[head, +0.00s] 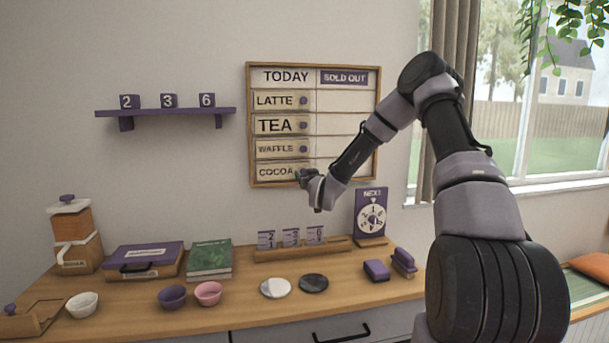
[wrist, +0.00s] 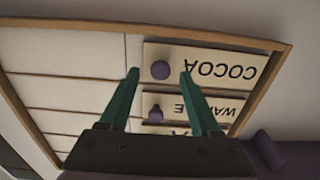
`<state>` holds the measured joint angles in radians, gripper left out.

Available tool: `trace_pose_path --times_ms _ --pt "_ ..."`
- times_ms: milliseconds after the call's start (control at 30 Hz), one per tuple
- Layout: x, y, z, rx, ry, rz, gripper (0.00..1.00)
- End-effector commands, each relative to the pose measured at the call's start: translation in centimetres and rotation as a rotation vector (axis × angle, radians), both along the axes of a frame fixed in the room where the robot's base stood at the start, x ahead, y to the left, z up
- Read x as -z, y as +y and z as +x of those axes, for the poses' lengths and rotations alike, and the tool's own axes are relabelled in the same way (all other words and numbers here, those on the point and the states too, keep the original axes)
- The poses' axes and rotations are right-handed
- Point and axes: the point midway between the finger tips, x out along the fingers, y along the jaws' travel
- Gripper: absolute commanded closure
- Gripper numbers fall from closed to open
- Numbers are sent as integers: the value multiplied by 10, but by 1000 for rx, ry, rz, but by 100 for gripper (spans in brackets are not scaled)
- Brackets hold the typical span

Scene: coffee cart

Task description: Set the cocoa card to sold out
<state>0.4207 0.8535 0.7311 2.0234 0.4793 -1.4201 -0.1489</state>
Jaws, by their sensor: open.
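The cocoa card (head: 275,172) is in the bottom row of the wall board (head: 247,120), in the left column under TODAY. In the wrist view the cocoa card (wrist: 205,66) appears upside down, with its round purple knob (wrist: 160,70) between my gripper's two green fingers. My gripper (head: 299,175) is at the knob end of the card; in the wrist view the open fingers (wrist: 160,72) stand either side of the knob, apart from it. The SOLD OUT column (head: 344,77) is on the right, and its visible rows are empty. My gripper hides the knob in the head view.
The latte (head: 274,100), tea (head: 275,125) and waffle (head: 275,149) cards fill the rows above, in the left column. Below the board, a wooden rack (head: 285,254) with number cards and a NEXT dial (head: 371,214) stand on the counter. A shelf (head: 165,112) is at left.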

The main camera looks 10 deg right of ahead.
Motion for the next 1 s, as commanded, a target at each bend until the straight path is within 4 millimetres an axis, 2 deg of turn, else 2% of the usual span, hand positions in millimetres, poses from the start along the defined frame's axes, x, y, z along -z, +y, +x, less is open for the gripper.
trace_pose_path --times_ms 100,200,500,533,600,700,1000 --pt "0 1 15 0 -2 1 36" --pt "0 1 21 0 0 1 36" --pt "0 1 24 -1 0 0 36" --pt "0 1 24 -1 0 0 40" --pt "0 1 24 -1 0 0 67" --pt "0 1 24 -1 0 0 100" --pt "0 1 24 -1 0 0 100"
